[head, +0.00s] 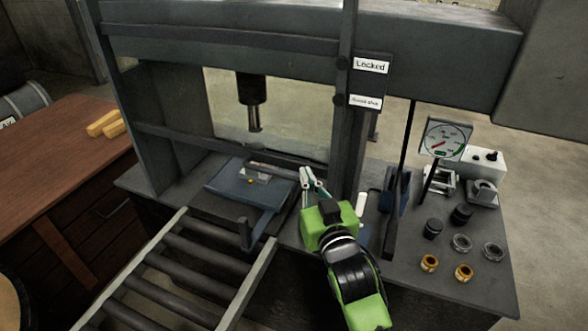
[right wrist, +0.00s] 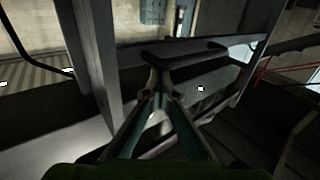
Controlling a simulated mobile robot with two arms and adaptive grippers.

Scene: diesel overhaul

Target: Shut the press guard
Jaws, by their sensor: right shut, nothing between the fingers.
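The press guard (head: 180,136) looks like a dark frame with a lower rail across the front of the press opening. I cannot tell whether it is fully shut. A dark bar handle (head: 280,169) shows low at its right, and in the right wrist view the handle (right wrist: 185,49) lies just beyond my fingertips. My right gripper (head: 314,184) is shut and empty, close to the handle's right end; it also shows in the right wrist view (right wrist: 158,82). I cannot tell whether it touches the handle. My left gripper is not in view.
Signs reading "Locked" (head: 370,66) and apparently "Guard shut" (head: 366,102) sit on the right post, beside dark round lamps. The press ram (head: 252,101) hangs above a blue-grey plate (head: 228,186). A roller conveyor (head: 180,262) leads up in front. A gauge (head: 445,138) and small parts stand right.

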